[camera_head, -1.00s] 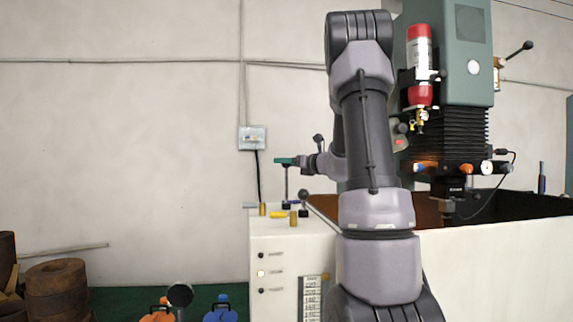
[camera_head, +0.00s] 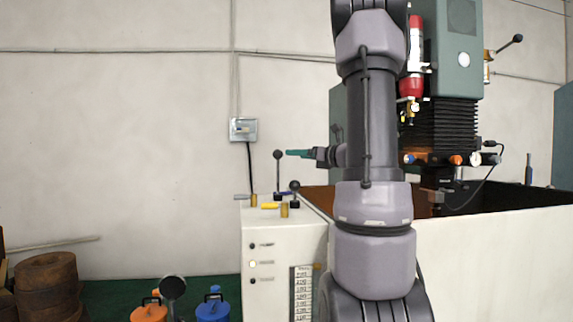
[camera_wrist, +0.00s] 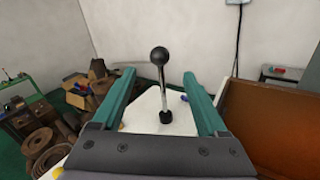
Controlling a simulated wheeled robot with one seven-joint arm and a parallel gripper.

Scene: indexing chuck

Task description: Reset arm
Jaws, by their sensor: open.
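My gripper (camera_wrist: 158,76) is open, its two teal fingers spread apart. In the wrist view a lever with a black ball knob (camera_wrist: 159,55) stands upright, framed between the fingers, with nothing gripped. In the head view my gripper (camera_head: 296,153) points left above the white control cabinet (camera_head: 285,240). The tall lever's black knob (camera_head: 278,154) shows just left of the fingertips, with a small gap in the picture. A shorter lever with a black knob (camera_head: 294,186) stands beside it. My arm hides part of the machine behind.
The green machine column (camera_head: 455,60) and open-topped brown-lined tank (camera_head: 480,200) stand right of the cabinet. Rusty cylinders (camera_head: 48,285), an orange container (camera_head: 149,314) and a blue container (camera_head: 212,310) are at lower left. The wall side at left is clear.

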